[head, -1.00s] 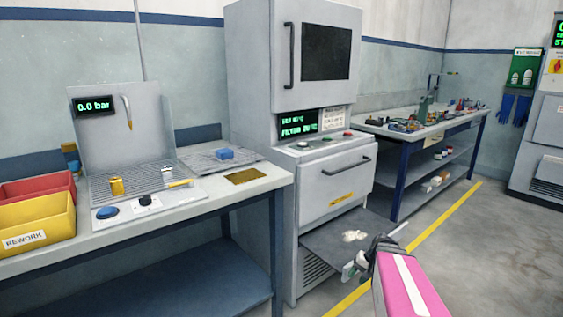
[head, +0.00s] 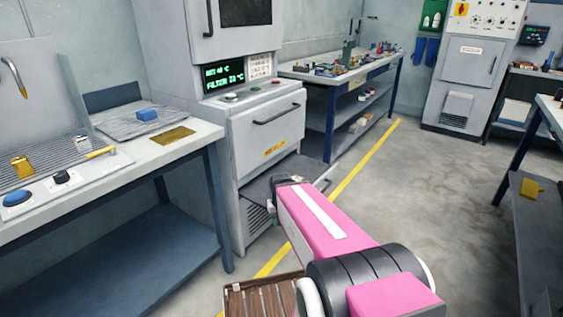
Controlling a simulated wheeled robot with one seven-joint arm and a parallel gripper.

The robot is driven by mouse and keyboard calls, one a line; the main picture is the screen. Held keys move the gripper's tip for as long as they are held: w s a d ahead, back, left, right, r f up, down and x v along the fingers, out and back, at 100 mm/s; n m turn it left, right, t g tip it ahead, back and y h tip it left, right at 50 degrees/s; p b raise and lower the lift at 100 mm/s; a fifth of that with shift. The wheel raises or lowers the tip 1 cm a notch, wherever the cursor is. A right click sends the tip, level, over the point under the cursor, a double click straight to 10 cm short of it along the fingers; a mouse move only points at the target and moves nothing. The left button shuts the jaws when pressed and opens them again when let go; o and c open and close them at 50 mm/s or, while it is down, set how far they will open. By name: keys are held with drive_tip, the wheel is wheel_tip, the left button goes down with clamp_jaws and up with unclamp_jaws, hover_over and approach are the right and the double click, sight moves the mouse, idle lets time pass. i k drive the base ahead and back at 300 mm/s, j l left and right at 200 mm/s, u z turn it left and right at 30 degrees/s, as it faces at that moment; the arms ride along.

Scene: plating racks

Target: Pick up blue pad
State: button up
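A small blue block, which looks like the blue pad (head: 147,114), lies on a grey ribbed mat (head: 115,130) on the left workbench, in the head view. Nothing touches it from above. My gripper (head: 298,190) is to the right of the bench, low in front of the grey machine and well apart from the pad. My pink arm link hides most of the gripper, so its opening and anything between the fingers cannot be made out.
The left bench (head: 205,140) also holds a brass plate (head: 172,136), a yellow-handled tool (head: 100,153), a brass cylinder (head: 21,166) and a round blue knob (head: 17,198). The grey machine (head: 265,130) stands beside it. A slatted brown crate (head: 255,300) is low in front. Open floor lies to the right.

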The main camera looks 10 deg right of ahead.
sight(147, 115)
drive_tip(key=z, duration=0.55)
drive_tip(key=u, duration=1.55)
drive_tip(key=k+j, duration=0.25)
drive_tip(key=j, duration=0.1)
